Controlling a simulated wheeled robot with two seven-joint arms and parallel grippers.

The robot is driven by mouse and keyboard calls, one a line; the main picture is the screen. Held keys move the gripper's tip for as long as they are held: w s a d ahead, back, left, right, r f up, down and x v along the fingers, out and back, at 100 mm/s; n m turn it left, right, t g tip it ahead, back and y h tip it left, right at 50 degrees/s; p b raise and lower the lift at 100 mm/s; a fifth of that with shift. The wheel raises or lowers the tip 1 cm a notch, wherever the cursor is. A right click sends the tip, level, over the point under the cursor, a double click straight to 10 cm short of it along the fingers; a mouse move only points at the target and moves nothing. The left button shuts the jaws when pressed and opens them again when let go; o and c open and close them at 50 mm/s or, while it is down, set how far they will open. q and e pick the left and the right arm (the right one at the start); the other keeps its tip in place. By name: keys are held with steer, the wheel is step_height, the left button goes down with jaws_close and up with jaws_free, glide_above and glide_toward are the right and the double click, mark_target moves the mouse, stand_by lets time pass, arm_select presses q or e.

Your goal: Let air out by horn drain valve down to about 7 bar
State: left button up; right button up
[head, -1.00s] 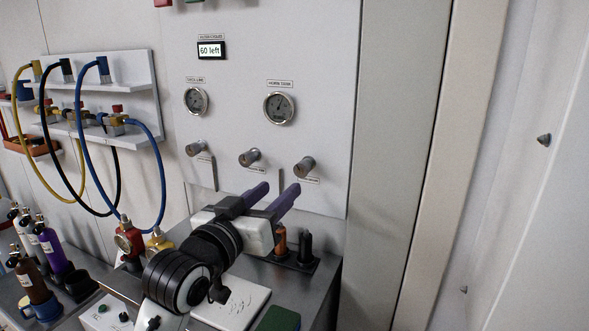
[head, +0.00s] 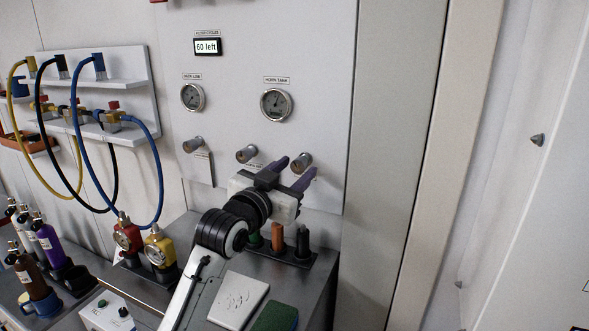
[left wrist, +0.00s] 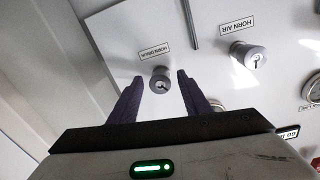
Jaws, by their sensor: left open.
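The horn drain valve (head: 302,161) is the rightmost round metal knob in the lower row on the white panel. In the left wrist view the horn drain valve (left wrist: 160,80) shows a dark key-like mark and a "HORN DRAIN" label. My left gripper (head: 295,168) is open, its purple fingers pointing at the panel. In the wrist view its fingertips (left wrist: 160,77) stand on either side of the knob; I cannot tell whether they touch it. The horn tank gauge (head: 276,104) is above; its reading is too small to tell. My right gripper is not in view.
The horn air knob (left wrist: 249,57) is close beside the drain valve. A second gauge (head: 192,97) and a "60 left" display (head: 207,47) are on the panel. Dark, orange and green posts (head: 278,237) stand below my gripper. Hoses (head: 76,130) hang at the left.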

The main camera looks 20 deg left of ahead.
arm_select(q)
steer(key=shift+w, duration=0.1)
steer(key=c, duration=1)
steer(key=shift+n, duration=1.1)
steer(key=shift+c, duration=0.2)
steer(key=o, duration=1)
steer(key=shift+o, duration=0.2)
steer(key=s+b, duration=0.1)
steer(key=s, duration=0.9)
steer(key=shift+s+a, duration=0.2)
steer(key=shift+a, duration=0.05)
